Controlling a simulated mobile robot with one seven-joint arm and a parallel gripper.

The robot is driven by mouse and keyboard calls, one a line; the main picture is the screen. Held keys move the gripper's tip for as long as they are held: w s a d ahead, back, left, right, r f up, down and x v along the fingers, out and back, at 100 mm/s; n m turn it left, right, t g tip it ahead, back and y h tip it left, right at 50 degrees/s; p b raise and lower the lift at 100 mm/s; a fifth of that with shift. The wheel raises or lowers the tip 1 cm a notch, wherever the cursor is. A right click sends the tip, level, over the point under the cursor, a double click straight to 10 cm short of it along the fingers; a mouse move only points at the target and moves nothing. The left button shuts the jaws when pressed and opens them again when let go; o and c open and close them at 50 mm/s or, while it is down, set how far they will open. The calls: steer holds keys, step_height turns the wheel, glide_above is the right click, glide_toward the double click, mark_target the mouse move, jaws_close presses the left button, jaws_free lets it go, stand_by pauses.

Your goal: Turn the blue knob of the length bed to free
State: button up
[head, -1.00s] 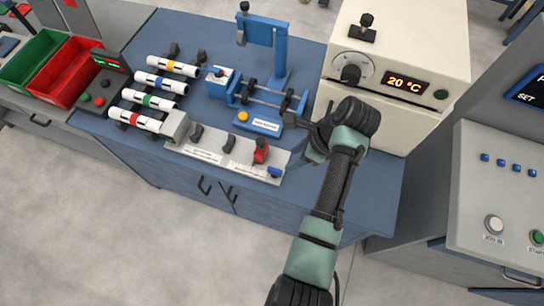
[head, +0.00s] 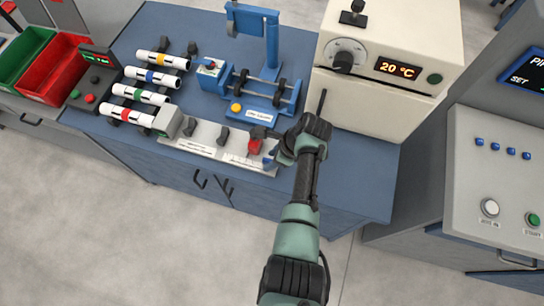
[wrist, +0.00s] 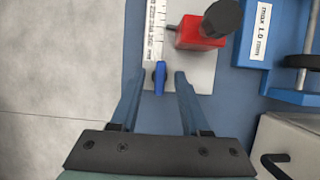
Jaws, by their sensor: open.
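The length bed (head: 190,145) is a pale grey plate along the front of the blue bench, with a printed scale (wrist: 155,30) and a red block (head: 254,147) with a dark knob. The red block also shows in the wrist view (wrist: 192,33). The blue knob (wrist: 160,77) is a small lever at the plate's end, its long side along the scale's direction. My gripper (wrist: 160,88) is open, one finger on each side of the blue knob with gaps visible. In the head view my gripper (head: 273,151) partly covers the knob.
A blue gauge (head: 262,114) stands behind the bed, and a cream oven (head: 385,60) reading 20 °C is at the back right. Several banded pipes (head: 150,77) lie on a rack at left. The bench front edge is close to my arm.

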jaws_close()
